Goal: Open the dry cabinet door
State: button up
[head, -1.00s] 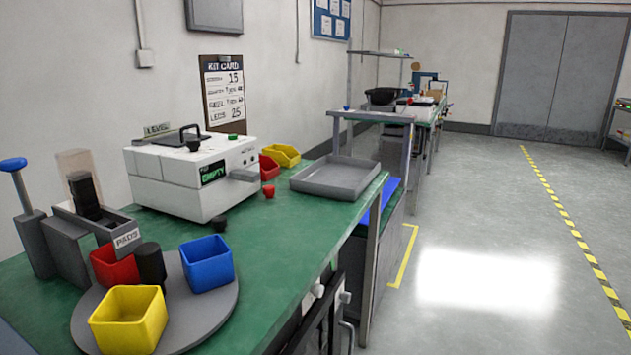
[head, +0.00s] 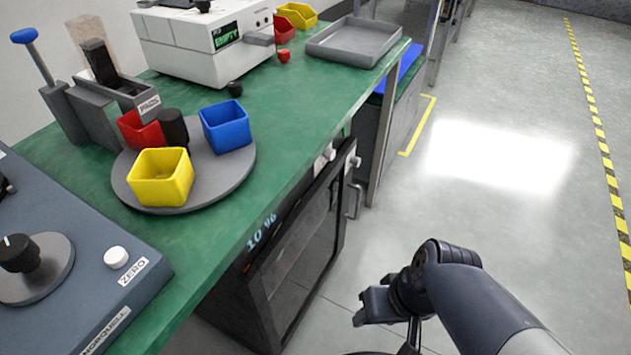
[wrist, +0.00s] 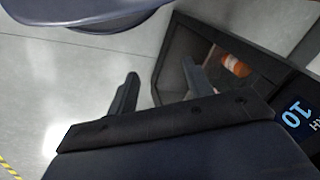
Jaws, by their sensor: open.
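The dry cabinet (head: 240,297) stands under the green bench, with a dark frame and a lit "10" display (head: 262,231). Its glass-fronted door (head: 300,252) appears shut. A grey bar handle (head: 355,201) stands out at the door's far side. My gripper (head: 372,306) is to the right of the door and apart from it, partly hidden by my arm. In the wrist view my gripper (wrist: 158,88) is open, with nothing between its fingers. The cabinet (wrist: 262,72) lies beyond the right finger there, with an orange item (wrist: 232,64) behind the glass.
On the bench are a round turntable (head: 240,178) with coloured bins, a white machine (head: 190,50), a grey tray (head: 352,42) and a blue-grey device (head: 70,270). A bench leg (head: 376,150) stands just past the handle. The floor on the right is clear.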

aim_at(252, 285)
jog(key=i+z, duration=0.75)
